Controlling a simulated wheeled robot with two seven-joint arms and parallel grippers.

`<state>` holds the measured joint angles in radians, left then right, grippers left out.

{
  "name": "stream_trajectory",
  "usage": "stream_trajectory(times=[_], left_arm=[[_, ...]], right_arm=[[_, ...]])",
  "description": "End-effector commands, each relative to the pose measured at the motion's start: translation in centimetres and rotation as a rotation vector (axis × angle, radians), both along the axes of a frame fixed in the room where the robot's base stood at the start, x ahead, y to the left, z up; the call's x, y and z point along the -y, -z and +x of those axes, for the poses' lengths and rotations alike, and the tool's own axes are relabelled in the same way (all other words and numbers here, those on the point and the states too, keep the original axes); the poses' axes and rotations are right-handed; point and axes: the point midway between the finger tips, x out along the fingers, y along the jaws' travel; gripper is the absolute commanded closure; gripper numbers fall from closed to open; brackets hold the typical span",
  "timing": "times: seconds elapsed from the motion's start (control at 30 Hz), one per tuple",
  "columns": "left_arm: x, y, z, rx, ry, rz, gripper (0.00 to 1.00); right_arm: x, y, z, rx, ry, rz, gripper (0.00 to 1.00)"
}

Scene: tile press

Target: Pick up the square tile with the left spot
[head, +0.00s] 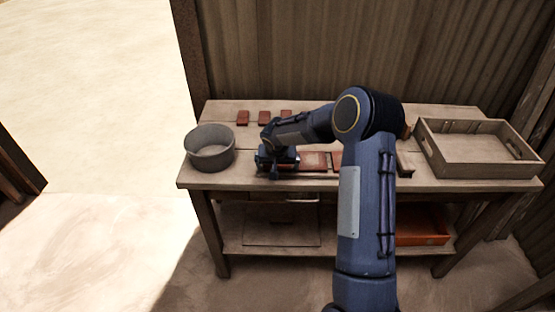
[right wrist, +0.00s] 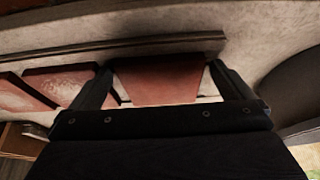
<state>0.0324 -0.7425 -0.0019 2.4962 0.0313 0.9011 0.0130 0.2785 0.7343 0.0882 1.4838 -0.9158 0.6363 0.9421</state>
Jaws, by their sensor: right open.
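My right gripper (head: 272,161) is low over the front left part of the table, with its arm reaching across the view. In the right wrist view its open fingers (right wrist: 160,68) stand either side of a reddish-brown square tile (right wrist: 160,82). I see no clear gap or contact between fingers and tile. Two more such tiles (right wrist: 60,82) lie beside it in a row in that view, and part of the row (head: 313,161) shows right of the gripper in the head view. No spot can be made out on any tile. My left gripper is out of view.
A grey round tub (head: 210,157) stands left of the gripper. Several small reddish pieces (head: 264,118) lie along the table's (head: 440,184) back. A wooden tray (head: 474,170) sits at the right. An orange box (head: 424,239) is on the lower shelf. My right arm hides the table's middle.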

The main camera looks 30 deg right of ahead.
Motion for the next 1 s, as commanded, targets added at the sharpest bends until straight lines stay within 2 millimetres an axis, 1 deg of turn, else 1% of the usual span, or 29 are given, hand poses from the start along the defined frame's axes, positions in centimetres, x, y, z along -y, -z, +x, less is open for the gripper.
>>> stream_trajectory(times=[0.23, 0.57, 0.87, 1.0], left_arm=[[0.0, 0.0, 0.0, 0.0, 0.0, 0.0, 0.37], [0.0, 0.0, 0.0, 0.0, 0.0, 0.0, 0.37], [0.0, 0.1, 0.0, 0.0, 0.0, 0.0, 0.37], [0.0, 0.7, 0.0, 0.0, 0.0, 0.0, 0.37]], right_arm=[[0.0, 0.2, 0.1, 0.002, 0.001, 0.001, 0.0], [0.0, 0.2, 0.1, 0.001, 0.0, 0.0, 0.43], [0.1, -0.1, 0.1, 0.003, 0.0, -0.001, 0.43], [0.0, -1.1, 0.2, 0.008, 0.0, -0.001, 0.43]])
